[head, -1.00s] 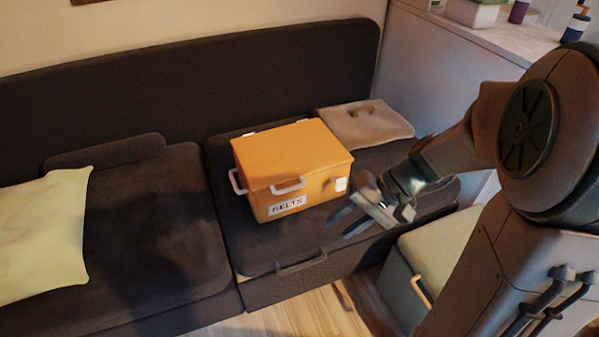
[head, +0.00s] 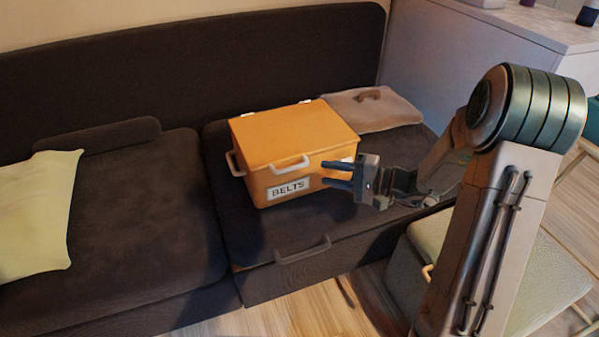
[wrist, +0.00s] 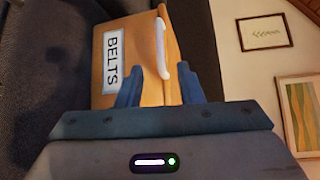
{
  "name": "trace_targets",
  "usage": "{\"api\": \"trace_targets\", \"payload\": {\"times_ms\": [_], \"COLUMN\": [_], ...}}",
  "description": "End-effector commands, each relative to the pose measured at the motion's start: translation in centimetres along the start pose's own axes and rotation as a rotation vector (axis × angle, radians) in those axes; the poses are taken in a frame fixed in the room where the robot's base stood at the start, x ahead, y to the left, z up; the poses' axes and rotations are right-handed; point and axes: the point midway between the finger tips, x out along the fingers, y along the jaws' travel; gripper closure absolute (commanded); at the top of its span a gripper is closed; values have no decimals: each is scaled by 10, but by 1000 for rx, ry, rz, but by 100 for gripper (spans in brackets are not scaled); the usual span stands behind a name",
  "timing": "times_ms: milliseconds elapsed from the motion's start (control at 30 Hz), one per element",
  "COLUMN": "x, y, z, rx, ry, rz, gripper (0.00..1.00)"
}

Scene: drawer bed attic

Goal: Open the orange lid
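An orange box with a BELTS label (head: 288,188) sits on the dark sofa seat. Its orange lid (head: 292,133) is closed, with a white handle (head: 289,165) on its front edge. My gripper (head: 326,174) is at the box's front right, its two fingers pointing left toward the box. In the wrist view the fingers (wrist: 160,88) are spread apart with nothing between them. There the white lid handle (wrist: 160,48) lies just ahead of the fingertips, near the right one. Whether a finger touches the box I cannot tell.
A folded beige cloth-like item with a handle (head: 372,110) lies behind the box to the right. A yellow pillow (head: 38,212) lies at left. A drawer handle (head: 302,250) is on the sofa front below the box. A padded stool (head: 430,235) stands at right.

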Motion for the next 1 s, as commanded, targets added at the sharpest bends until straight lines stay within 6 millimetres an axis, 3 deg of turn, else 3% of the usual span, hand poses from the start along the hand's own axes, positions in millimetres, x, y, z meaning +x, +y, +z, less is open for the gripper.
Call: {"api": "trace_targets", "payload": {"times_ms": [200,400,833,867,967,1000], "x": [48,77,88,88,88,88], "y": [3,2,0,0,0,0], "z": [1,0,1,1,1,1], "rx": [-2,-1,0,0,0,0], "ry": [-4,-3,-1,-1,-1,-1], "rz": [1,1,2,2,2,2], "gripper": [67,67,67,69,97,100]}}
